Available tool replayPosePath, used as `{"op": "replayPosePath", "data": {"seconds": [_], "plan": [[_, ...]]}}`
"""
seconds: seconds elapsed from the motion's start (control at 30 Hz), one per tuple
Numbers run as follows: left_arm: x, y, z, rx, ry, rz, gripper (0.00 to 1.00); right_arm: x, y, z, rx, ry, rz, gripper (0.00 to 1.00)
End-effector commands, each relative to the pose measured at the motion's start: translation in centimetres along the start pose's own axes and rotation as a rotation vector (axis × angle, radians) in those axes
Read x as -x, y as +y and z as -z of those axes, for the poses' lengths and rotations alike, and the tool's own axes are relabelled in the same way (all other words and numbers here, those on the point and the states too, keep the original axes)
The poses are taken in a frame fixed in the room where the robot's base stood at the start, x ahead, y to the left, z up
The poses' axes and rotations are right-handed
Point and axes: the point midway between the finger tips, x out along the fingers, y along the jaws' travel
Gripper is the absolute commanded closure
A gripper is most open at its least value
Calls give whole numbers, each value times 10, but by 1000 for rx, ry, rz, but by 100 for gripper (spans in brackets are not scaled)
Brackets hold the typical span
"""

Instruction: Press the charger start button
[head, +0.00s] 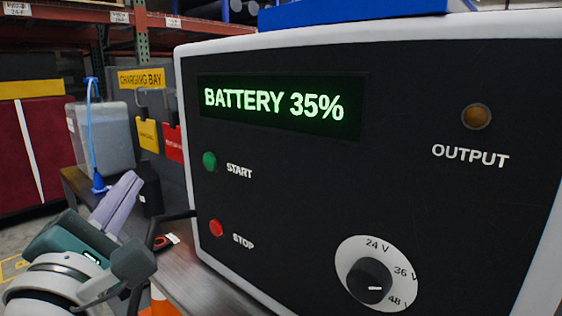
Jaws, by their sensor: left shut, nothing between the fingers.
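The charger (420,215) fills the right of the head view, with a dark front panel and a pale casing. Its green start button (209,160) sits at the panel's left edge, beside the label START. The red stop button (216,228) is below it. The display (275,103) reads BATTERY 35% in green. My left gripper (131,181) is at the lower left, its pale purple fingers together and empty, pointing up and to the right. It is apart from the panel, left of the start button. My right gripper is not in view.
A voltage dial (369,280) and an amber output lamp (477,116) are on the panel. A metal bench (205,287) carries the charger. Behind stand a translucent container (105,140) and a grey CHARGING BAY board (150,98) with yellow and red tags. A black cable runs beside my gripper.

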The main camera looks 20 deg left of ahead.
Motion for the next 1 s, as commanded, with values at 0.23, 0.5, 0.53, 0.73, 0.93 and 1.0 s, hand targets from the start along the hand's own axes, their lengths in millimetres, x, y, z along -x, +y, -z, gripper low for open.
{"op": "replayPosePath", "data": {"seconds": [0.23, 0.5, 0.53, 0.73, 0.93, 1.0], "plan": [[-17, -13, -12, 4, 0, -2, 100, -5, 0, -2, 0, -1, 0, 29], [-43, -33, -32, 3, -2, -1, 100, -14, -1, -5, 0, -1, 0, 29], [-46, -35, -33, 3, -1, 0, 100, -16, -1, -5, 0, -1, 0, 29], [-57, -43, -42, 2, 0, 0, 100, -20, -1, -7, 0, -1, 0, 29], [-60, -44, -44, 0, -1, 1, 100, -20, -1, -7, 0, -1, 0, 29], [-60, -44, -44, -1, -1, 1, 100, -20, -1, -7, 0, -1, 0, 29]]}}
